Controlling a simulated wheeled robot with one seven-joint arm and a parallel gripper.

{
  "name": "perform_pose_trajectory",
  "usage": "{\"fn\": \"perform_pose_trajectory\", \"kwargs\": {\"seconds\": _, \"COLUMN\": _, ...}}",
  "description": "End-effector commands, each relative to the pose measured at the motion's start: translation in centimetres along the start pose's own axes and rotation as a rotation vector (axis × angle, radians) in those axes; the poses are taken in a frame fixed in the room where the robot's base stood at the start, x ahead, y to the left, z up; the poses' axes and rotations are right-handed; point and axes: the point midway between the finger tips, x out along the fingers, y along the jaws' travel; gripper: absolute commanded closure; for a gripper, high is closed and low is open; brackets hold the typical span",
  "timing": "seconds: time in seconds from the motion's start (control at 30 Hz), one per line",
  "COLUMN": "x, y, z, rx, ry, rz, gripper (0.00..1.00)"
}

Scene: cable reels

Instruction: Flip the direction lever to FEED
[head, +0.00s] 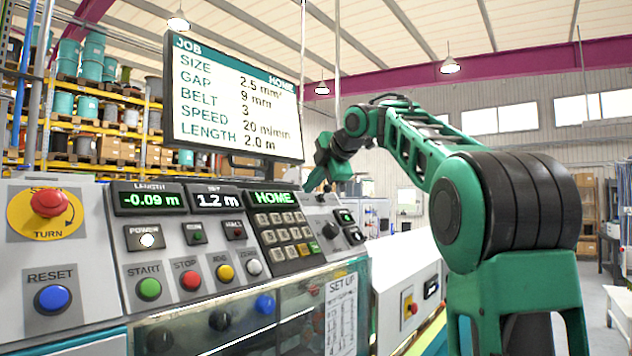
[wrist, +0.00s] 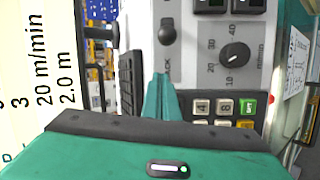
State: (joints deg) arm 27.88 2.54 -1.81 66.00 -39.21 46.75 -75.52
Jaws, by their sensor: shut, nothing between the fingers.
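The direction lever (wrist: 167,32) is a small black handle on a light grey plate, near the top middle of the wrist view. Part of a label beside it ends in "CK"; the rest is hidden, and I cannot read a FEED mark. My gripper (wrist: 160,80) has its teal fingers shut and empty, with the tips just below the lever's knob in the picture. I cannot tell whether they touch it. In the head view my gripper (head: 317,184) hangs at the right end of the control panel, and the lever is too small there to make out its position.
A speed dial (wrist: 235,55) and a keypad (wrist: 225,107) lie right of the fingers in the wrist view. The job screen (head: 236,98) stands above the panel. START (head: 149,289), STOP (head: 190,280) and a red emergency knob (head: 48,203) are further left. The display reads HOME.

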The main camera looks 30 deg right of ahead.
Motion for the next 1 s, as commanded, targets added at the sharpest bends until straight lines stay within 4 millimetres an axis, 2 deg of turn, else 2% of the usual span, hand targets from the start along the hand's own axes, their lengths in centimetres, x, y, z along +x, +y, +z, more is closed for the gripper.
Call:
{"fn": "perform_pose_trajectory", "kwargs": {"seconds": 0.13, "x": 2.3, "y": -0.1, "z": 0.0, "rx": 0.000, "ry": 0.001, "rz": -0.002, "gripper": 1.00}}
{"fn": "perform_pose_trajectory", "kwargs": {"seconds": 0.3, "x": 1.3, "y": 0.0, "z": 1.9, "rx": 0.000, "ry": -0.004, "rz": 0.001, "gripper": 1.00}}
{"fn": "perform_pose_trajectory", "kwargs": {"seconds": 0.5, "x": 0.9, "y": 0.0, "z": 3.3, "rx": 0.001, "ry": -0.003, "rz": 0.001, "gripper": 1.00}}
{"fn": "perform_pose_trajectory", "kwargs": {"seconds": 0.97, "x": 0.6, "y": 0.0, "z": 3.8, "rx": 0.000, "ry": -0.001, "rz": 0.001, "gripper": 1.00}}
{"fn": "perform_pose_trajectory", "kwargs": {"seconds": 1.0, "x": 0.7, "y": 0.0, "z": 4.4, "rx": 0.000, "ry": -0.002, "rz": 0.000, "gripper": 1.00}}
